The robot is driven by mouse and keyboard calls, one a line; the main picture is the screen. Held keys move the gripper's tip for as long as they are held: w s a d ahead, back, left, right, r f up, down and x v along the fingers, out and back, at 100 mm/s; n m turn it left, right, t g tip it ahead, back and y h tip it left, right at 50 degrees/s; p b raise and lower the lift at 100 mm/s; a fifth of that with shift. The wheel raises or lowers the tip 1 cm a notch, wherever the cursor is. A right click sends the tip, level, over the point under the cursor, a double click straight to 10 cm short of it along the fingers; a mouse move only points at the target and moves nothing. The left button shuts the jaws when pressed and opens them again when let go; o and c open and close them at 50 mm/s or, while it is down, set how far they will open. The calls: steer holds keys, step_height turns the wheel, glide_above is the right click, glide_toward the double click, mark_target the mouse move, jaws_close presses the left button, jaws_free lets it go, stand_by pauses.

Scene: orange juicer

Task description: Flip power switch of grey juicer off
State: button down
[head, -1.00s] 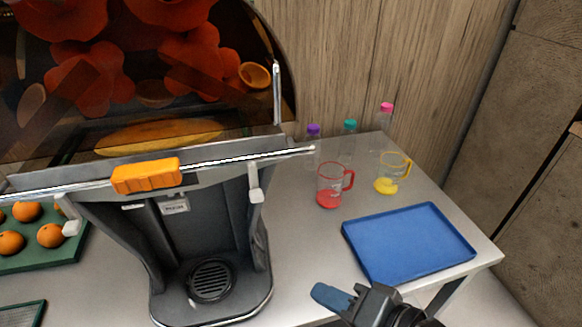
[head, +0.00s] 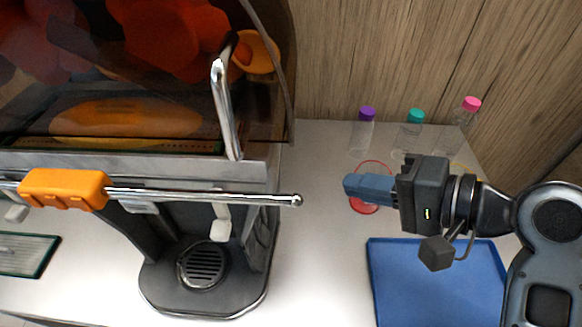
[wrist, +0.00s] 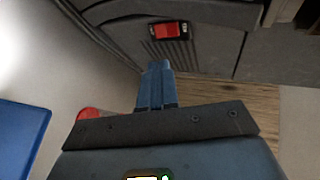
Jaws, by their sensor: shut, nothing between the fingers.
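The grey juicer (head: 240,285) stands on the left in the head view, with its clear hood and oranges above. The head view does not show its power switch. In the wrist view the red power switch (wrist: 170,30) sits in a dark frame above ribbed vents on the juicer's dark side panel (wrist: 215,48). I cannot tell which way the switch is set. My gripper (head: 348,187) is shut and empty, to the right of the juicer. In the wrist view its blue fingertips (wrist: 157,67) appear just below the switch, apart from it.
A chrome bar with an orange grip (head: 64,190) crosses the juicer's front. A blue tray (head: 395,285) lies below my arm. A red jug (head: 372,165) is partly hidden behind my gripper. Capped bottles (head: 363,135) stand at the back by the wooden wall.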

steer(key=x, duration=1.4)
steer(key=shift+s+f, duration=0.1)
steer(key=shift+f, duration=0.05)
steer(key=shift+a+f+b, duration=0.1)
steer(key=shift+a+b, duration=0.1)
steer(key=shift+b, duration=0.3)
